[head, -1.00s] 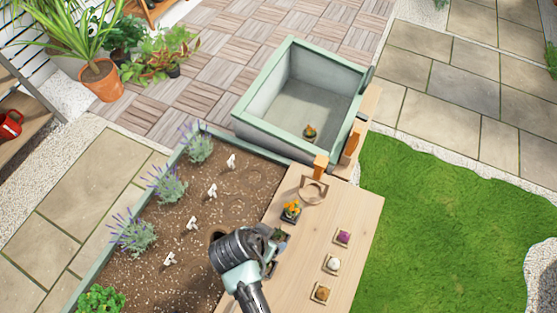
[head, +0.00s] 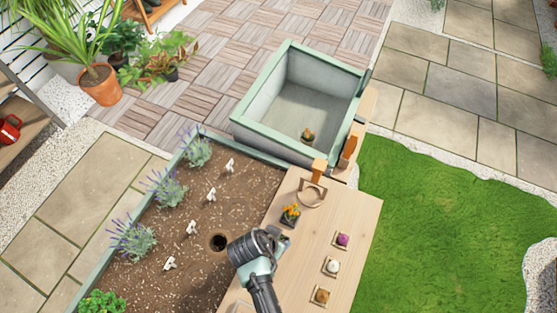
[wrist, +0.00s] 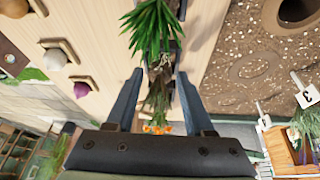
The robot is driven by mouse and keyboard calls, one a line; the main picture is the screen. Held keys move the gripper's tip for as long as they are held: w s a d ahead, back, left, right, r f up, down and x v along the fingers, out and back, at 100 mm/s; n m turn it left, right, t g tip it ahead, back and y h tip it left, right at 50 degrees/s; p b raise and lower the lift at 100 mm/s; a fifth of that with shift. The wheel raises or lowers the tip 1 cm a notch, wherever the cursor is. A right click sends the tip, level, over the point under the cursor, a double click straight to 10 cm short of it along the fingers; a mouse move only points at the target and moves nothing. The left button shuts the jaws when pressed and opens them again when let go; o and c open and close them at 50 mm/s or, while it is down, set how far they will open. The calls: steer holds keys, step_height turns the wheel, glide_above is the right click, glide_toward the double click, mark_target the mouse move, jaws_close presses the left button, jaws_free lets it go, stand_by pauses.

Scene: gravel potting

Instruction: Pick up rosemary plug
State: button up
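In the wrist view a spiky green plant that looks like the rosemary plug (wrist: 152,28) stands at the top middle, its dark base between or just beyond the fingertips. My gripper (wrist: 160,76) is open, one finger on each side of this row of plants; I cannot tell whether either finger touches. An orange-flowered plug (wrist: 157,129) shows low between the fingers, partly hidden by the gripper body. In the head view my wrist (head: 257,252) hangs over the left edge of the wooden table (head: 345,215) and hides the rosemary and the fingers.
The orange-flowered plug (head: 290,213) sits by a wooden ring (head: 312,193). Several bulbs on small squares, including a purple one (head: 342,239), line the table's right. The soil bed (head: 240,190) has a hole (head: 218,242), white markers and lavender. An open planter (head: 300,100) stands behind.

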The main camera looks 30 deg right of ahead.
steer(key=c, duration=0.4)
steer(key=shift+r, duration=0.15)
